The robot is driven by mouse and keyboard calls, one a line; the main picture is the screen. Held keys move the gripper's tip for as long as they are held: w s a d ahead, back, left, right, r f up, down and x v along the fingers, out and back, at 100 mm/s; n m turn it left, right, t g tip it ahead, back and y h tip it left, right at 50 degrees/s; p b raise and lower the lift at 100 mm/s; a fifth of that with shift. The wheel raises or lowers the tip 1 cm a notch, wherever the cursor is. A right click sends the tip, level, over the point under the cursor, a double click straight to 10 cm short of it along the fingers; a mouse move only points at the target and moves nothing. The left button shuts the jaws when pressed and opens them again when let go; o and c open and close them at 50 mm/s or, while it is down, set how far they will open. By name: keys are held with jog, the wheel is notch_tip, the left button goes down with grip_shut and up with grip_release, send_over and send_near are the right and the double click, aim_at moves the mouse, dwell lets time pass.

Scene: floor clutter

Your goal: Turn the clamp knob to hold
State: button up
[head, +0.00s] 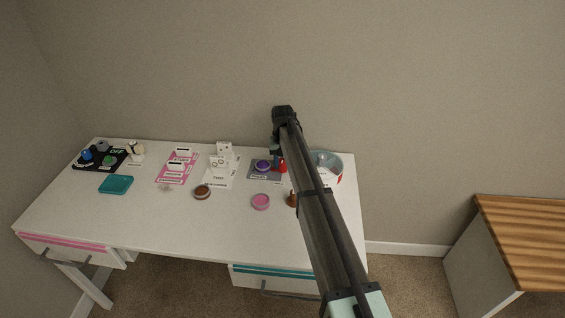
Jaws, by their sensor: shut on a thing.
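A grey plate (258,177) lies on the white desk right of centre, with a purple round knob (263,166) on it. A small red piece (283,168) stands at the plate's right side. My gripper (278,157) points down over the right part of the plate, directly at the red piece. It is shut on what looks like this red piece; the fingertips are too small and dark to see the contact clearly. The label on the plate is too small to read, and I cannot tell which setting the knob points to.
A black panel (82,164) marked OFF, a teal box (116,184), a pink panel (170,178) and a white double-dial stand (222,160) are to the left. A pink disc (261,202) lies in front. A grey-blue bowl (328,162) is partly behind my arm.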

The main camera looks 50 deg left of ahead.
aim_at(283, 160)
jog(key=shift+m, duration=0.6)
jog(key=o, duration=1)
jog(key=shift+o, duration=0.2)
jog(key=shift+r, duration=0.1)
notch_tip(283, 160, up, 14)
jog(key=shift+f, duration=0.2)
